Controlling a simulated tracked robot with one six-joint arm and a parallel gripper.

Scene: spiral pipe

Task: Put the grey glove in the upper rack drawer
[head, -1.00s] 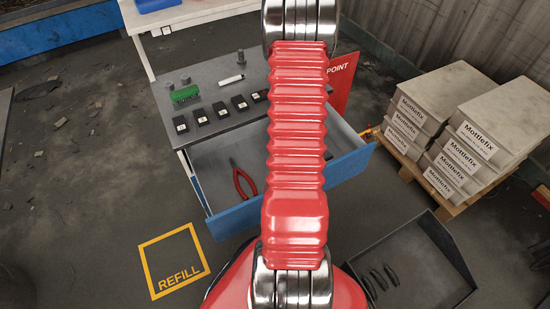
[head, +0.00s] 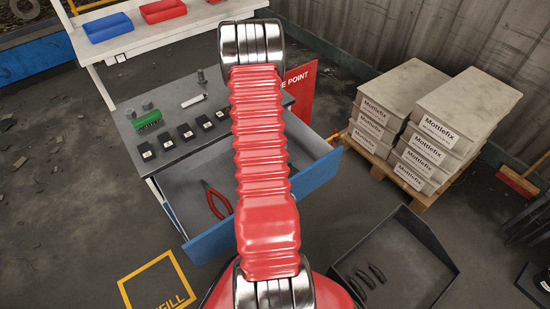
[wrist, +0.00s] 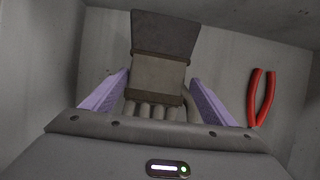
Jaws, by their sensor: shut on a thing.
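The grey glove (wrist: 164,38) shows in the wrist view, its dark cuff pointing up and its fingers toward my wrist. My gripper (wrist: 159,80) has its two purple fingers on either side of the glove and is shut on it. Behind the glove is the pale inside of the drawer (wrist: 228,50), with red pliers to the right. In the head view the open drawer (head: 320,172) has a blue front and sits under a grey worktop. My arm hides its middle, and the glove and gripper are hidden there. I cannot tell whether the glove touches the drawer floor.
Red pliers (head: 215,200) lie in the drawer and also show in the wrist view (wrist: 262,97). Several black boxes lie on the worktop (head: 175,110). Boxes on a pallet (head: 415,190) stand right. A dark tray (head: 400,255) is at lower right.

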